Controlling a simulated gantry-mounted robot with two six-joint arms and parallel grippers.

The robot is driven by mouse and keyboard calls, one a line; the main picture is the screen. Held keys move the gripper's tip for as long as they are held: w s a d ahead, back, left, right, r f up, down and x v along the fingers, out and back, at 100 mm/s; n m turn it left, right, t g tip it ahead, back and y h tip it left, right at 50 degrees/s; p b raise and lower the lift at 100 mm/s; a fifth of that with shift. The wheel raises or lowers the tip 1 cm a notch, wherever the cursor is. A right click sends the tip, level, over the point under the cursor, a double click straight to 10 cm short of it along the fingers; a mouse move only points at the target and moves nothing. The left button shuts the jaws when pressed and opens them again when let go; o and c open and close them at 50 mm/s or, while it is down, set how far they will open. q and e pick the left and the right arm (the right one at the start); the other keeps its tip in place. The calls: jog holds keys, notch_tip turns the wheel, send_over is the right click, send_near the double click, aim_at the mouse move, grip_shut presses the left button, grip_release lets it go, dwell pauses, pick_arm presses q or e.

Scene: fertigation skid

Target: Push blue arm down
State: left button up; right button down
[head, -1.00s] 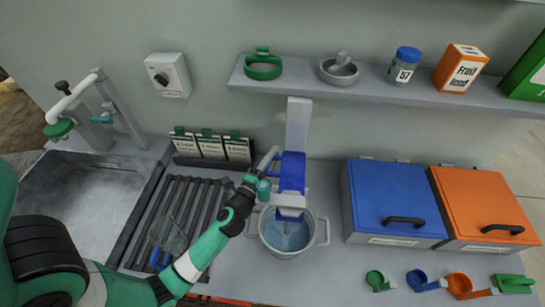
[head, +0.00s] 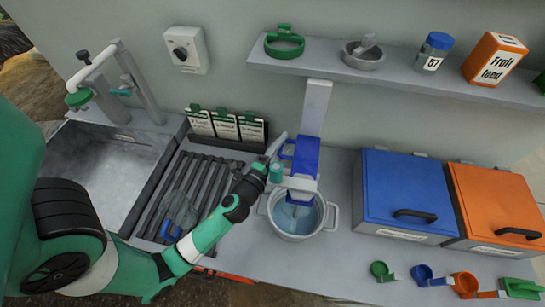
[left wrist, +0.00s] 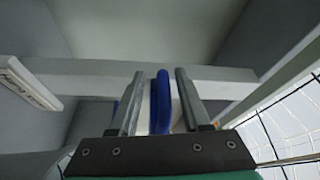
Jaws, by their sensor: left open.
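The blue arm (head: 305,156) is on a pale upright post (head: 314,105) at the back of the bench, above a grey pot (head: 296,228) of bluish liquid. My left gripper (head: 278,145) is at the left side of the blue arm, fingers pointing up and away. In the left wrist view, a narrow blue bar (left wrist: 160,103) stands between the two separated grey fingers of the open gripper. A gap shows on the left; whether the right finger touches it I cannot tell. My right gripper is out of view.
A shelf (head: 400,77) with several items runs above. A blue-lidded bin (head: 400,185) and an orange-lidded bin (head: 495,200) stand to the right. A sink (head: 95,175) and black rack (head: 190,190) are left. Scoops lie at the front right.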

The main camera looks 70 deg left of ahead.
pick_arm(q)
jog(key=b+v, duration=0.3)
jog(key=v, duration=0.6)
jog(key=shift+s+d, duration=0.1)
